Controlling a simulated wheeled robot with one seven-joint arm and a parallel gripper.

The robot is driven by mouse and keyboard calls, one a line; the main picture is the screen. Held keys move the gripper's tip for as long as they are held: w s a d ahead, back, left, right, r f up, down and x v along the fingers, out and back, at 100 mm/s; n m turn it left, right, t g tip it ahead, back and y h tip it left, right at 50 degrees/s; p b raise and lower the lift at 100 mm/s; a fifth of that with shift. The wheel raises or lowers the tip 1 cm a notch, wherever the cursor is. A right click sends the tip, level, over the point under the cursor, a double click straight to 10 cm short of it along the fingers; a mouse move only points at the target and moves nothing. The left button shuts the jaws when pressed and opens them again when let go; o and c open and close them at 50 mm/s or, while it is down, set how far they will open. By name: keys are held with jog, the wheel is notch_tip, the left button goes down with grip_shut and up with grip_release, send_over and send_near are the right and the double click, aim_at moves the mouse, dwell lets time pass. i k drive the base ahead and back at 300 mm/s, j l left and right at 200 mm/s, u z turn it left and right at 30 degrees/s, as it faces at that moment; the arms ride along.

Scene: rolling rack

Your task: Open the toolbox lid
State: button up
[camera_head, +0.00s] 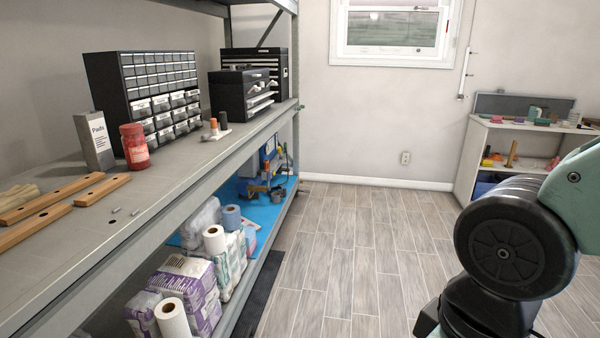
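A small black toolbox (236,99) stands on the upper shelf of the rack, near its far end. Its top looks flat and shut, and light-coloured drawers or trays show on its right side. A larger black tool chest (280,72) with several drawers stands just behind it. I cannot tell which of the two is the task's toolbox. A part of my arm, green and black, shows at the right edge, well away from the rack. My gripper is not in view.
The upper shelf (150,195) also holds a black drawer cabinet (110,85), a red jar (134,146), a grey box (94,141) and wooden pieces (64,195). The wood-look floor (345,235) is clear; a white shelf (465,165) stands far right.

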aim_at(242, 74)
jog(key=i, duration=2)
